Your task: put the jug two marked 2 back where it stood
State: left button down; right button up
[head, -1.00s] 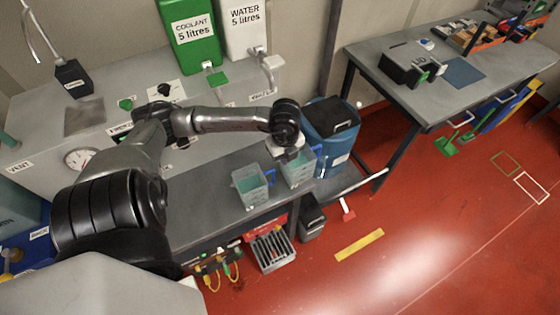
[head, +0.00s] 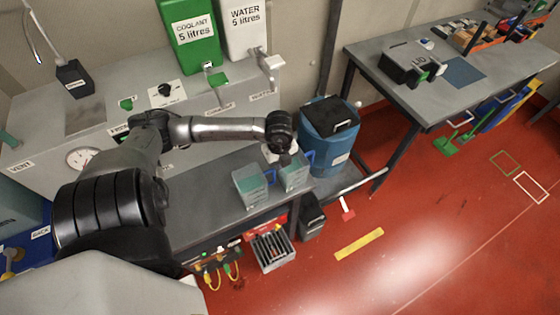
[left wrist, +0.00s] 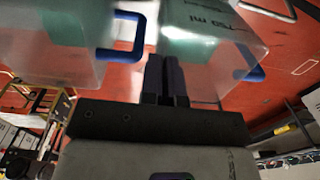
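Two clear jugs with teal liquid and blue handles are at the front of the grey bench in the head view. One jug (head: 250,187) stands on the left. The other jug (head: 293,179) is close beside it on the right, under my left gripper (head: 281,153). In the left wrist view the fingers (left wrist: 166,70) are close together against the jug with "ml" printing (left wrist: 205,45), apparently shut on its upper wall. The other jug (left wrist: 60,45) shows at left. No number 2 is readable. Whether the right-hand jug touches the bench cannot be told. My right gripper is not in view.
A blue barrel (head: 329,145) stands just right of the jugs. The grey machine with the green coolant (head: 191,35) and white water (head: 244,28) containers is behind. A second table (head: 430,95) stands at right.

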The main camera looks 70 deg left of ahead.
pick_arm(q)
jog(key=c, duration=1.6)
grip_release()
jog(key=shift+f, duration=0.1)
jog(key=shift+c, duration=0.2)
